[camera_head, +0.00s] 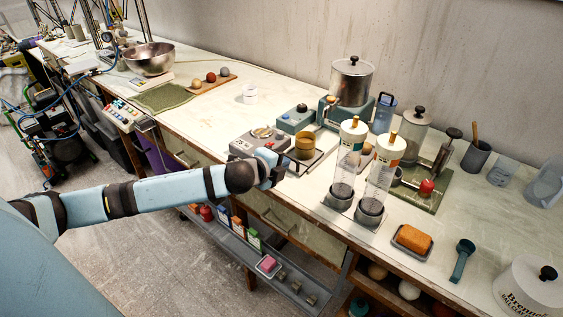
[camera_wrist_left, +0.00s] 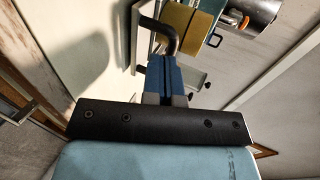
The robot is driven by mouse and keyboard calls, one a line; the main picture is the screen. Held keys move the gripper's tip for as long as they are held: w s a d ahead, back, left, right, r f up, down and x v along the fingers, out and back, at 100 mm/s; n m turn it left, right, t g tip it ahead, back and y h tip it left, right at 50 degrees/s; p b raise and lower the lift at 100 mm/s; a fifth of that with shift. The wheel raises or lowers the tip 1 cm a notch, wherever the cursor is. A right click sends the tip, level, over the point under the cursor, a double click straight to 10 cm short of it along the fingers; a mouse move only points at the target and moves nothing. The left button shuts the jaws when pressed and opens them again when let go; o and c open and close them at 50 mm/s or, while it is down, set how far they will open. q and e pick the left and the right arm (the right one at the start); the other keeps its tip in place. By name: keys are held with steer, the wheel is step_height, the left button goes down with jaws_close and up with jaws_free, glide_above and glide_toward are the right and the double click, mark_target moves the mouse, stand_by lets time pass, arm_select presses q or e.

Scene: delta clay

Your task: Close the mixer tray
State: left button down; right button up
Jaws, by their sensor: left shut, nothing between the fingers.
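A flat dark-edged tray (camera_head: 318,157) sticks out at the front of a teal and grey machine (camera_head: 295,118) that I take for the mixer. A mustard-brown cup (camera_head: 306,146) stands on the tray; it also shows in the left wrist view (camera_wrist_left: 190,26). My left gripper (camera_head: 273,176) is at the worktop's front edge, just in front of the tray. In the left wrist view its blue fingers (camera_wrist_left: 162,62) are shut and empty, close to a bent black handle (camera_wrist_left: 163,28); whether they touch it cannot be told. My right gripper is not in view.
A metal pot (camera_head: 351,80) is behind. A shelf (camera_head: 240,247) with boxes lies below the worktop. Bare worktop (camera_head: 215,118) is at the left.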

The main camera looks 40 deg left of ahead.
mark_target(299, 144)
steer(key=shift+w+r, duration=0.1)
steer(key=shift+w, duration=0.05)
arm_select(q)
steer(key=shift+w+r, duration=0.15)
steer(key=shift+w, duration=0.15)
steer(key=w+p, duration=0.1)
steer(key=w, duration=0.1)
steer(key=w+p, duration=0.1)
steer(key=shift+w+d+r+p, duration=0.2)
steer(key=shift+w+r+p, duration=0.1)
steer(key=shift+w, duration=0.1)
steer(key=w, duration=0.1)
steer(key=w+p, duration=0.1)
steer(key=w, duration=0.3)
steer(key=shift+w+d+f, duration=0.2)
steer(key=shift+w+f, duration=0.05)
steer(key=shift+f, duration=0.05)
steer(key=shift+w+f+p, duration=0.1)
steer(key=shift+w+p, duration=0.2)
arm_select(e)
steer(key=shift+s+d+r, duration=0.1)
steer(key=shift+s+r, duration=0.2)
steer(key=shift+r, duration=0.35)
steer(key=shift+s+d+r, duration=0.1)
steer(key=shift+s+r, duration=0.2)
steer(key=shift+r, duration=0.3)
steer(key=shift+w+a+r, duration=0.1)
